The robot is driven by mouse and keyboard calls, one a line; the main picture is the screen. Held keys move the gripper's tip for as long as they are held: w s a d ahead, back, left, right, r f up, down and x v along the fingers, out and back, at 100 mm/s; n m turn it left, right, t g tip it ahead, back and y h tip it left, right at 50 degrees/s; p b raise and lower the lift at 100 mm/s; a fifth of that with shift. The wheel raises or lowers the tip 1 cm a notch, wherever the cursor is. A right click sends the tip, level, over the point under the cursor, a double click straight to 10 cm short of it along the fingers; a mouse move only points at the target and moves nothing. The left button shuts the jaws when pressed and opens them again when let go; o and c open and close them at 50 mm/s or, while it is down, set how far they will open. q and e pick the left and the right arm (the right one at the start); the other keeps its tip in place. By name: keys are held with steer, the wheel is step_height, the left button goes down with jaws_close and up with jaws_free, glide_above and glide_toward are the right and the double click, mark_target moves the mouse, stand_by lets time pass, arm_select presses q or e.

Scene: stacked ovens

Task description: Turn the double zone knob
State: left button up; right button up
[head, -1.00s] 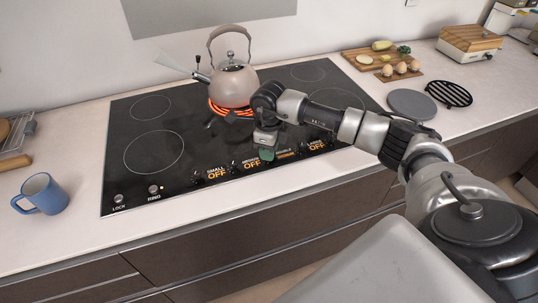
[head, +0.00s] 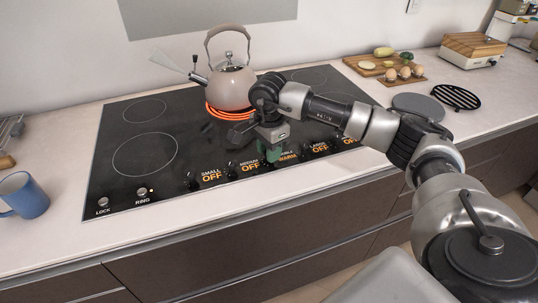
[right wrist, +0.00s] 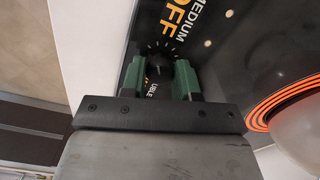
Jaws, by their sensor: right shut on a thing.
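The double zone knob (right wrist: 160,60) is a small dark dial on the front strip of the black cooktop (head: 140,185). It sits between the medium label (right wrist: 174,22) and the double label (right wrist: 152,89) in the right wrist view. My right gripper (head: 257,160) points down at it, its green fingers either side, and is shut on it. In the head view the gripper hides the knob. Beside it, the double zone's display (head: 287,156) shows an orange word, too blurred to read surely; the small, medium and neighbouring right displays read OFF. My left gripper is not in view.
A pinkish kettle (head: 233,88) stands on a glowing red ring (head: 212,108) behind the gripper. A blue mug (head: 24,195) is at the left counter edge. Boards with food (head: 388,65) and a black trivet (head: 456,96) lie at the right. The cooktop's left side is clear.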

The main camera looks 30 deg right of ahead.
steer(key=n+b, duration=0.1)
steer(key=n, duration=0.2)
steer(key=shift+b, duration=0.35)
steer(key=shift+r+n+b, duration=0.1)
steer(key=shift+n+b, duration=0.35)
steer(key=shift+n, duration=0.85)
steer(key=o, duration=0.9)
step_height(320, 180, up, 11)
steer(key=shift+f+b, duration=0.1)
steer(key=shift+b, duration=0.2)
